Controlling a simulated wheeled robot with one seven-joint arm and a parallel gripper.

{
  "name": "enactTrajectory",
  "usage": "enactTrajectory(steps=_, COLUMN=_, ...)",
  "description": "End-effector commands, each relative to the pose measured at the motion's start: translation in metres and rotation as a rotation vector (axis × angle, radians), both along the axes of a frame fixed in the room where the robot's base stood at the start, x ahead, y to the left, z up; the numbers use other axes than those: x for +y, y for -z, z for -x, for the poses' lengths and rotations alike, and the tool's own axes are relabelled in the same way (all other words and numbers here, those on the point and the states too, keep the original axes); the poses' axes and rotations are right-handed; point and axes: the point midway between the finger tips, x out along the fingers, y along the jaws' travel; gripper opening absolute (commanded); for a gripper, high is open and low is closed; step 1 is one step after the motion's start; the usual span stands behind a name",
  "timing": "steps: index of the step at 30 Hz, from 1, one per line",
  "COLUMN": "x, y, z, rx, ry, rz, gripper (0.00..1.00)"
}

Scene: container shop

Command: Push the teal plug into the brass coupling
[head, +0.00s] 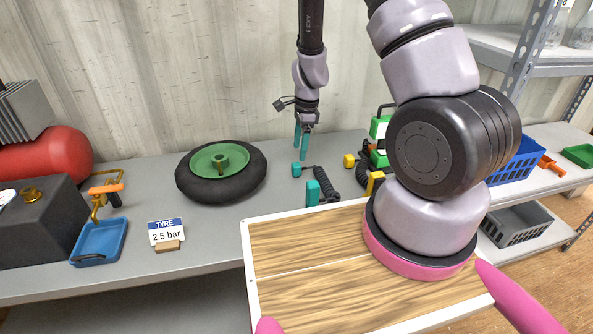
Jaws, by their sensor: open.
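My gripper (300,153) hangs over the back of the grey bench with its teal fingers pointing down. It is open, and I see nothing between the fingers. The brass coupling (32,194) is on top of a dark grey block at the far left, well away from my gripper.
A black tyre (221,190) with a green hub lies left of my gripper. A "2.5 bar" sign (166,234), a blue tray (98,243) and a brass pipe with an orange handle (105,188) are farther left.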

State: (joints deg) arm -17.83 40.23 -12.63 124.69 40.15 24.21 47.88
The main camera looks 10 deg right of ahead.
Motion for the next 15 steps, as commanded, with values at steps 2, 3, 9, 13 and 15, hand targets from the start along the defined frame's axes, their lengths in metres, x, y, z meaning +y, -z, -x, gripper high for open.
enactTrajectory(steps=2, x=0.001, y=0.013, z=0.000, rx=0.002, ry=0.001, rz=0.000, gripper=0.78)
enactTrajectory(steps=3, x=0.002, y=0.017, z=0.000, rx=0.002, ry=0.002, rz=-0.001, gripper=0.78)
enactTrajectory(steps=9, x=0.003, y=0.025, z=0.000, rx=0.000, ry=0.000, rz=-0.001, gripper=0.78)
enactTrajectory(steps=13, x=0.003, y=0.025, z=0.000, rx=-0.001, ry=0.000, rz=0.000, gripper=0.78)
enactTrajectory(steps=15, x=0.003, y=0.025, z=0.000, rx=0.000, ry=0.000, rz=0.000, gripper=0.78)
